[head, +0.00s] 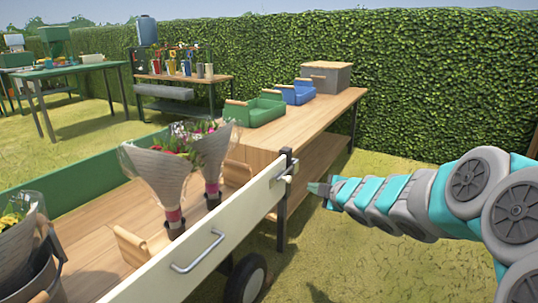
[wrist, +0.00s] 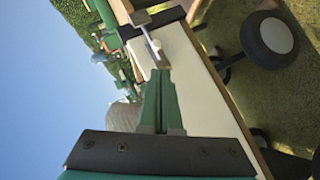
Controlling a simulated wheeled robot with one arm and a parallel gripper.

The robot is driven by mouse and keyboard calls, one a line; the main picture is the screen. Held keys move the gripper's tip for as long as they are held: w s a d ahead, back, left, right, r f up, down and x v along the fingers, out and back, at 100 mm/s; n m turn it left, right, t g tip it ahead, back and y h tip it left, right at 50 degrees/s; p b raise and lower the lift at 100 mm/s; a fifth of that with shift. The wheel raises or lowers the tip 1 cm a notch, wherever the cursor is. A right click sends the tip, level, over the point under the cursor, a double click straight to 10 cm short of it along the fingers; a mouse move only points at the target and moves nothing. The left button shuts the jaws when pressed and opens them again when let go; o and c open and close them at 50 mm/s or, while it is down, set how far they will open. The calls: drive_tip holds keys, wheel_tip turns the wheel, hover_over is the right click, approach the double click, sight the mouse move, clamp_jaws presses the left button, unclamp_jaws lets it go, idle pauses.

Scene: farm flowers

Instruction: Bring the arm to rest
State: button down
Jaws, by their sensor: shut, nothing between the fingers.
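My arm reaches in from the right in the head view, held out over the grass. My gripper (head: 320,188) is at its end, just right of the metal latch (head: 287,172) at the corner of the cart's white side panel (head: 195,248). In the wrist view my gripper (wrist: 160,82) has its two green fingers together, with nothing seen between them. The fingertips appear close to the latch (wrist: 152,45) there. I cannot tell whether they touch it.
Wrapped bouquets (head: 160,175) stand on the cart's wooden bed. A wooden table (head: 310,120) behind holds a green tray (head: 254,112), a blue tray (head: 295,94) and a grey box (head: 326,77). A cart wheel (head: 246,281) sits below the panel. A hedge closes the back; grass lies open around my arm.

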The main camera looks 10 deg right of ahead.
drive_tip(key=s+d+f+m+g+h+p, duration=0.1)
drive_tip(key=s+d+f+m+g+h, duration=0.15)
drive_tip(key=s+m, duration=0.4)
drive_tip(key=s+d+f+m+g+h, duration=0.2)
drive_tip(key=s+f+m+g+h, duration=0.15)
drive_tip(key=s, duration=0.65)
drive_tip(key=s+a+f+m+g+y, duration=0.1)
drive_tip(key=s+a+m+g, duration=0.2)
drive_tip(key=s, duration=1.1)
drive_tip(key=s+a+f+m+g+y+p, duration=0.1)
drive_tip(key=s+a+m+g, duration=0.2)
drive_tip(key=s, duration=1.1)
drive_tip(key=a+g, duration=0.2)
drive_tip(key=a, duration=0.1)
drive_tip(key=shift+a+f+m+g, duration=0.25)
drive_tip(key=shift+m+g, duration=0.05)
drive_tip(key=shift+m, duration=0.1)
drive_tip(key=shift+a, duration=0.1)
